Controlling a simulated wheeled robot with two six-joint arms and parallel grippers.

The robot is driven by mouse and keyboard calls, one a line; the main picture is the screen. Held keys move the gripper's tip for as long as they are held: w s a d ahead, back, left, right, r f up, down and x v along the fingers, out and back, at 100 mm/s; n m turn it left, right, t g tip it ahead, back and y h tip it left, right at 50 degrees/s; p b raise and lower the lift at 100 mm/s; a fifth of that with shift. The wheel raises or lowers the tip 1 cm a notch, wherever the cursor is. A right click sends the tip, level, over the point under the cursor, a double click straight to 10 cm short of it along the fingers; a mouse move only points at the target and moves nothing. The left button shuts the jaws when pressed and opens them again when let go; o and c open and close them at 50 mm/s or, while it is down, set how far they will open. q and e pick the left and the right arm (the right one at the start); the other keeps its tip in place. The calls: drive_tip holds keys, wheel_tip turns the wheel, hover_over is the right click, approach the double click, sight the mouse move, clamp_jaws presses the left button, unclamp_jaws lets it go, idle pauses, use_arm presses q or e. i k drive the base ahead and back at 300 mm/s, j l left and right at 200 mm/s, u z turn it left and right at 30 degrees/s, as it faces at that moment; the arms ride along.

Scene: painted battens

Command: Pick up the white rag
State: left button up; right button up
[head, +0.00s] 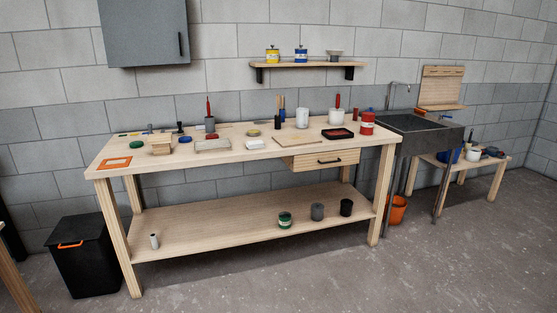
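A small flat white item, which looks like the folded white rag (255,144), lies on the top of the wooden workbench (228,152), near the front edge and about mid-length. It is small in the head view, so its folds are hard to make out. Nothing covers it. Neither of my grippers is in view.
A grey block (213,145) lies left of the rag and a thin wooden board (297,141) right of it. A red can (367,123) stands at the bench's right end. The drawer (320,160) sticks out below. Open floor (330,280) lies in front.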

sight(256, 144)
drive_tip(key=i, duration=1.8)
